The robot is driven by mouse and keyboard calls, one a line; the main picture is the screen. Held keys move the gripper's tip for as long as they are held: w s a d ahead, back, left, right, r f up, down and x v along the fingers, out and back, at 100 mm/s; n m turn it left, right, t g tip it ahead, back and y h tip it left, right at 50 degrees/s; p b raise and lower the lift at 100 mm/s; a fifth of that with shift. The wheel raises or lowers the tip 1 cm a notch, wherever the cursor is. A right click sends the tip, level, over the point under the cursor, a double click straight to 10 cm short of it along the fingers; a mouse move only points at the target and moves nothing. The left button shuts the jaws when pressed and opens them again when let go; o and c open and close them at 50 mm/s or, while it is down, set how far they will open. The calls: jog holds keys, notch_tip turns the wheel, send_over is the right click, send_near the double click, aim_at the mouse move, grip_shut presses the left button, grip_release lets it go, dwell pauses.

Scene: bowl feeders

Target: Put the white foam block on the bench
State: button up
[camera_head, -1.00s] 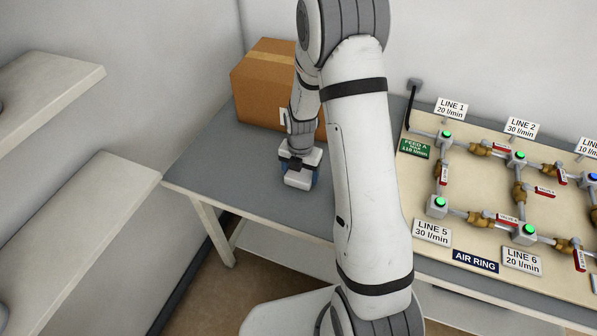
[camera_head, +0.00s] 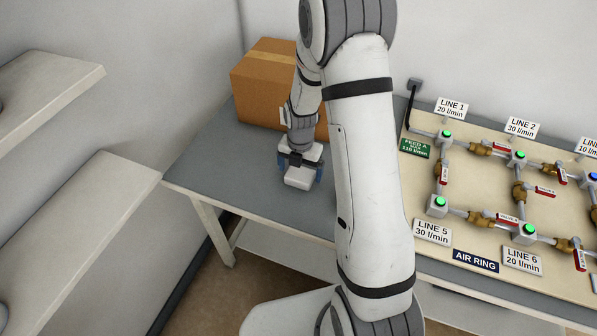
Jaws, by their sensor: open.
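The white foam block (camera_head: 299,180) is at the left part of the grey bench (camera_head: 230,180), in front of the cardboard box. It looks to be resting on the bench top, though its underside is hard to see. My gripper (camera_head: 300,173) points down right over the block. Its blue fingers are open, one at each side of the block. The gripper body hides the back of the block, and I cannot tell whether a finger still touches it.
A cardboard box (camera_head: 262,88) stands behind my gripper. To the right, a board (camera_head: 420,188) carries pipes, brass valves with red handles, and labels. Pale shelves (camera_head: 85,215) are at the left. The bench is clear left of the block.

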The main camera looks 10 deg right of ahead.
aim_at(300, 172)
jog(key=s+r+m, duration=0.4)
jog(key=r+m, duration=0.2)
jog(key=r, duration=1)
jog(key=s+r+m+t, duration=0.1)
jog(key=s+r+m, duration=0.3)
jog(key=s+m, duration=0.4)
jog(key=s+r+m+t, duration=0.2)
jog(key=s+r+m, duration=0.2)
jog(key=s+m, duration=0.5)
jog(key=m, duration=0.5)
jog(key=shift+s+a+r+m+b, duration=0.2)
jog(key=shift+s+r+m+b, duration=0.1)
jog(key=shift+r+m, duration=0.1)
